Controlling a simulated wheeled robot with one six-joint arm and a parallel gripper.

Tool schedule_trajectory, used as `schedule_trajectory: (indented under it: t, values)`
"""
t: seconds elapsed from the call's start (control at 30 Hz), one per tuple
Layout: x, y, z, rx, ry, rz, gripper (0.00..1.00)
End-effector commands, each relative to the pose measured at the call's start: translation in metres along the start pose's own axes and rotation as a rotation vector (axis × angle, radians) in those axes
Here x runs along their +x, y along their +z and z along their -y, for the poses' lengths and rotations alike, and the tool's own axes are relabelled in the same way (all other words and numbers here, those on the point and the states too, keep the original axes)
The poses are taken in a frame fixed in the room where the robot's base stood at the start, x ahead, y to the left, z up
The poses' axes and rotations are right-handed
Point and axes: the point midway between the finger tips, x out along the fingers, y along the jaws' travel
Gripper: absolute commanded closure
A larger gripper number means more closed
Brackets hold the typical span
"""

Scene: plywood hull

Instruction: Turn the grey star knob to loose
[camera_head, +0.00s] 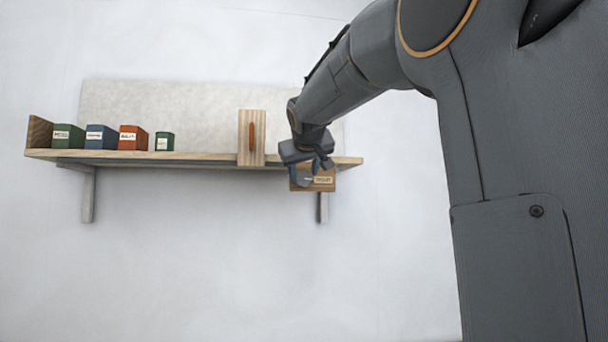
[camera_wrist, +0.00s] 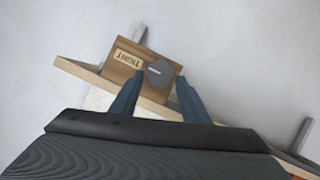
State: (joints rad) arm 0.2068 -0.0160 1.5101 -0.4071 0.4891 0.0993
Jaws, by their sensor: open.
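The grey knob (camera_wrist: 160,73) sits on the face of a wooden block in the wrist view. A pale pointer line on it runs left, toward a label (camera_wrist: 127,59) that reads TIGHT. The wooden block (camera_wrist: 120,48) also shows in the head view (camera_head: 325,187), at the right end of the shelf, where my gripper partly covers it. My gripper (camera_wrist: 160,78) is open, with one blue finger on each side of the knob in the wrist view. Whether the fingers touch the knob cannot be told. In the head view my gripper (camera_head: 318,164) is in front of the block.
The wooden shelf (camera_head: 190,157) carries several coloured boxes (camera_head: 103,136) at the left. An upright wooden board with an orange handle (camera_head: 252,137) stands left of my gripper. Shelf brackets (camera_head: 89,195) hang below. The pale wall under the shelf is clear.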

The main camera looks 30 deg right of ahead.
Motion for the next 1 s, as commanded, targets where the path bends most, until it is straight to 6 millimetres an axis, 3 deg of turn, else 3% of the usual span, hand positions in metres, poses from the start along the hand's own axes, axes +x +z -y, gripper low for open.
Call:
schedule_trajectory:
  t: [0.2, 0.53, 0.7, 1.0]
  values:
    - [0.022, 0.0, 0.0, 0.0, 0.0, 0.001, 0.58]
    - [0.025, 0.0, 0.0, 0.0, 0.0, 0.0, 0.58]
    - [0.025, 0.001, 0.0, 0.0, 0.0, 0.0, 0.84]
    - [0.026, 0.002, 0.002, -0.037, 0.014, 0.0, 0.84]
